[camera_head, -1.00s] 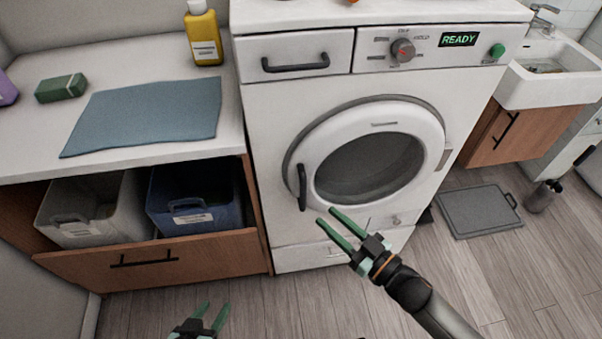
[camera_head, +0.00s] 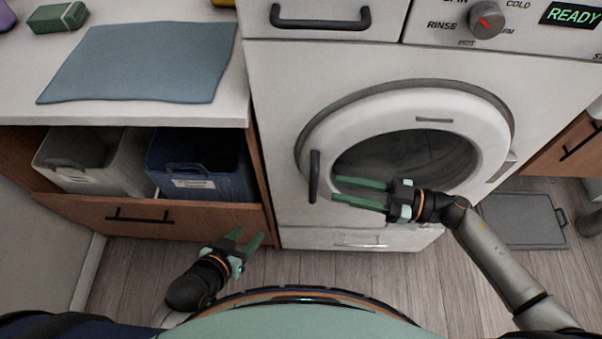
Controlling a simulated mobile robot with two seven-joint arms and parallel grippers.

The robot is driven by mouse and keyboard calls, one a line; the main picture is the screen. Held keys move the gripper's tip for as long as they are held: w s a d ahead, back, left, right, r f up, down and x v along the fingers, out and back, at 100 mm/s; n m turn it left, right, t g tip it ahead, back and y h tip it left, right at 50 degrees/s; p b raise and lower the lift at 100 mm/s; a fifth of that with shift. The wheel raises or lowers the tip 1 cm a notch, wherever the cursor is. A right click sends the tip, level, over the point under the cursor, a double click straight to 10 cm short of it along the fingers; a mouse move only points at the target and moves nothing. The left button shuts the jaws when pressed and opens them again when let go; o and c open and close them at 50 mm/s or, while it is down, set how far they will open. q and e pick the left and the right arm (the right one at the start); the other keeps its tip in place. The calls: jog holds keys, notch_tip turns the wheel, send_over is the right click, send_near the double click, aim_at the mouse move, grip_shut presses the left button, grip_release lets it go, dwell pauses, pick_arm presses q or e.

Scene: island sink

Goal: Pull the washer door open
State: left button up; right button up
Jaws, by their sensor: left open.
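The white washer (camera_head: 272,110) stands in front of me. Its round door (camera_head: 340,130) looks shut, with a dark glass window (camera_head: 410,150). A dark vertical handle (camera_head: 314,176) sits on the door's left edge. My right gripper (camera_head: 334,188) is open in front of the door's lower part, its green fingers pointing left at the handle. The fingertips are just right of the handle, with nothing between them. My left gripper (camera_head: 249,240) is open and empty, low over the floor, left of and below the washer, its fingers pointing up and right.
Left of the washer, an open wooden drawer (camera_head: 160,215) holds a grey bin (camera_head: 85,178) and a blue bin (camera_head: 195,182). Above it, a counter bears a blue cloth (camera_head: 140,62) and a green sponge (camera_head: 58,17). A grey mat (camera_head: 525,215) lies on the floor at right.

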jog(key=w+a, duration=0.2)
jog(key=a, duration=0.7)
jog(key=shift+a, duration=0.4)
grip_shut()
jog(key=shift+d, duration=0.1)
dwell(0.8)
